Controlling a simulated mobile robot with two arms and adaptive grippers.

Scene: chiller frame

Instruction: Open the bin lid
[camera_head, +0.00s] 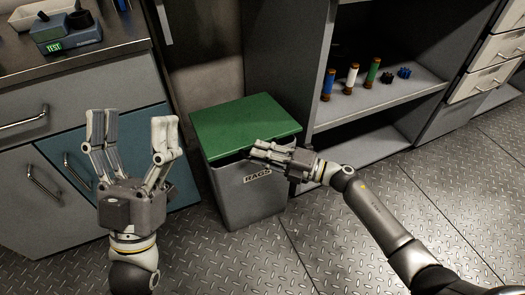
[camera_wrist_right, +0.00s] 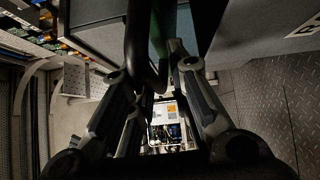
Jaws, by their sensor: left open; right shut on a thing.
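The grey bin (camera_head: 245,208), labelled RAGS, stands on the floor in the head view. Its green lid (camera_head: 243,120) lies flat over the top, apparently closed. My right gripper (camera_head: 258,150) is at the lid's front edge, with its fingers pointing left along it. In the right wrist view a dark curved handle (camera_wrist_right: 138,45) runs between the fingers, and the gripper is shut on it. A thin green strip of the lid shows beside it. In the head view the gripper hides the handle. My left gripper (camera_head: 131,125) is open, empty and upright, left of the bin.
A cabinet with a blue door (camera_head: 75,165) stands left of the bin, under a counter with a test device (camera_head: 66,33). An open shelf (camera_head: 385,100) on the right holds several coloured cylinders. The metal floor (camera_head: 340,245) in front is clear.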

